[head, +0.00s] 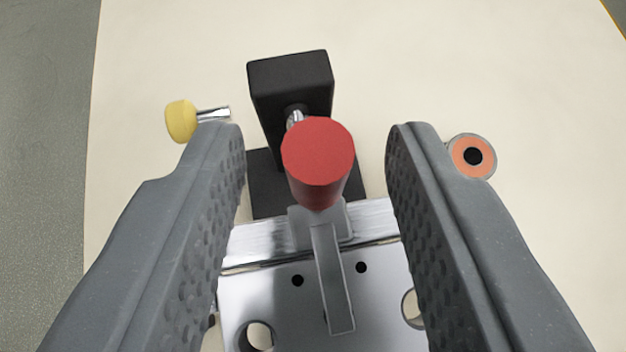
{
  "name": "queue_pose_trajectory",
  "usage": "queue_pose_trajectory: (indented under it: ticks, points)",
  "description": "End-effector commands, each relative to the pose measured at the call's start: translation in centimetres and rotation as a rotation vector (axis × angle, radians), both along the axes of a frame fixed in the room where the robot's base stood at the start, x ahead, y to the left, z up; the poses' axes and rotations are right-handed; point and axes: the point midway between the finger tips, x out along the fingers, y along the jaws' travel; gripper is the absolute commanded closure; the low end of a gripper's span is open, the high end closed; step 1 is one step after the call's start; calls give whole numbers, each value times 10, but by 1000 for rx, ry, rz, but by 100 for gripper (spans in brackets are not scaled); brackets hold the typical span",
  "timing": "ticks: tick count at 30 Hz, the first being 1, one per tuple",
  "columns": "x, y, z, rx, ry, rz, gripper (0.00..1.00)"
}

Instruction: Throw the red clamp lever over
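The red clamp lever (318,160) shows as a red cylindrical grip, seen nearly end-on, in the middle of the head view. Below it is a grey metal arm (331,280) that lies over a silver plate with holes (275,310). My gripper (316,150) is open, with one dark grey finger on each side of the red grip. Gaps show between the grip and both fingers, so it is not touching them. A black block (290,75) stands behind the grip, with a small metal screw (295,117) at its front, partly hidden by the grip.
A yellow knob with a metal stem (181,121) lies left of the left fingertip. An orange and grey ring with a dark centre (472,156) is beside the right fingertip. The pale surface (450,60) is clear at the back; grey floor (45,150) shows at the left.

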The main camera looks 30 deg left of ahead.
Motion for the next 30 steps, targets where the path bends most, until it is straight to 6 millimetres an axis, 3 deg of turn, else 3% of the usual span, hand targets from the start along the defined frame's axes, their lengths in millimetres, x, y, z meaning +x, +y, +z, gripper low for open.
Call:
queue_pose_trajectory:
  ticks: [8, 24, 30]
  points:
    - [-9, -6, 8, -1, -3, -3, 63]
    - [-86, -45, 64, -1, -2, -5, 63]
    - [-100, -51, 74, -1, -2, -1, 63]
